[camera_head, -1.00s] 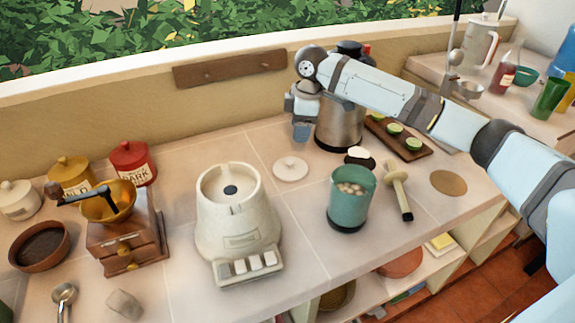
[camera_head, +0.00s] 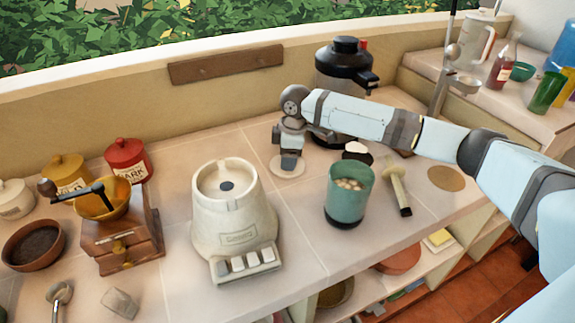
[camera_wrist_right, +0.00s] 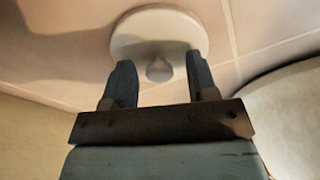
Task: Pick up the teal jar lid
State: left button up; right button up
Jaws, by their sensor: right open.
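A pale cream round lid (camera_head: 299,169) lies flat on the tiled counter; it looks cream, not teal. In the right wrist view the lid (camera_wrist_right: 150,24) shows a small round knob (camera_wrist_right: 159,69). My right gripper (camera_head: 289,166) points down over the lid and hides part of it. In the wrist view its two fingers (camera_wrist_right: 160,66) are open, one on each side of the knob, with gaps between. A teal jar (camera_head: 346,207) with beige pieces inside stands uncovered to the right. My left gripper is not in view.
A cream juicer-like appliance (camera_head: 237,238) stands left of the lid. A dark-topped metal canister (camera_head: 343,60) stands behind my right arm. A wooden-handled tool (camera_head: 398,188) lies right of the jar. The counter between appliance and jar is clear.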

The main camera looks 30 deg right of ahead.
jog(key=c, duration=0.9)
jog(key=shift+r, duration=0.15)
jog(key=shift+c, duration=0.2)
